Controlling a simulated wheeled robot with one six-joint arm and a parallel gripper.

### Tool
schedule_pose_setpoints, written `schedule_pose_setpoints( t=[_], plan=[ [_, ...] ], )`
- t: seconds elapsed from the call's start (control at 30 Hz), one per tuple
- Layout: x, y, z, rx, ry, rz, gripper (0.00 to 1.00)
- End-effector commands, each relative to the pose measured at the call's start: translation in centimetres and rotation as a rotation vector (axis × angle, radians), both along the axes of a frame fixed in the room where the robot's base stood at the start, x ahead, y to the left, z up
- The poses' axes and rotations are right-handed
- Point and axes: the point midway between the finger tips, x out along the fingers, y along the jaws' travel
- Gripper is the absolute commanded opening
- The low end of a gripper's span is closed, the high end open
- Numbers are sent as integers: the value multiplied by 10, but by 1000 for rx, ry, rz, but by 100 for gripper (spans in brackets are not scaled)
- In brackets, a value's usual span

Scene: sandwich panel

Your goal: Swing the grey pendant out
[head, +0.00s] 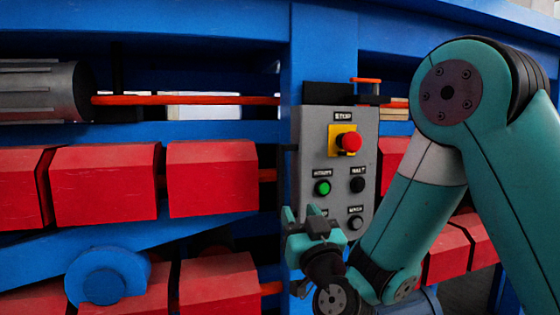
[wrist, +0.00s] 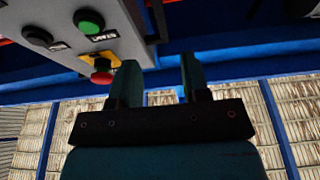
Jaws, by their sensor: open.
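The grey pendant (head: 366,130) hangs in front of a blue post, with its button face towards me in the head view. It bears a red stop button on a yellow plate, a green button and dark buttons. A thin dark bar, perhaps a handle, runs along its left edge (head: 287,175). My gripper (head: 303,222) is open at the pendant's lower left and hides part of its lower face. In the wrist view the pendant (wrist: 62,62) is at upper left. My gripper (wrist: 158,72) shows nothing held between its fingers; whether a finger touches the pendant is unclear.
Red blocks (head: 105,185) line the blue machine frame (head: 190,25) to the left, and more stand behind my arm on the right. An orange rod (head: 190,100) crosses at the upper left. The wrist view shows a pale slatted wall (wrist: 295,105) far behind.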

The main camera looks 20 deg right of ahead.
Motion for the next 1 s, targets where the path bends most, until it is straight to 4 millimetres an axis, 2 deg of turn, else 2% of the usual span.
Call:
schedule_pose_setpoints(
  t=[0.03, 0.3, 0.5, 0.7, 1.0],
  plan=[
    [13, -1, 11, 2, -3, -3, 43],
    [71, -1, 37, 3, -2, -2, 43],
    [105, -2, 49, 2, -1, -1, 43],
    [122, -1, 54, 1, -1, -1, 43],
    [129, -1, 53, 1, -3, -1, 43]
  ],
)
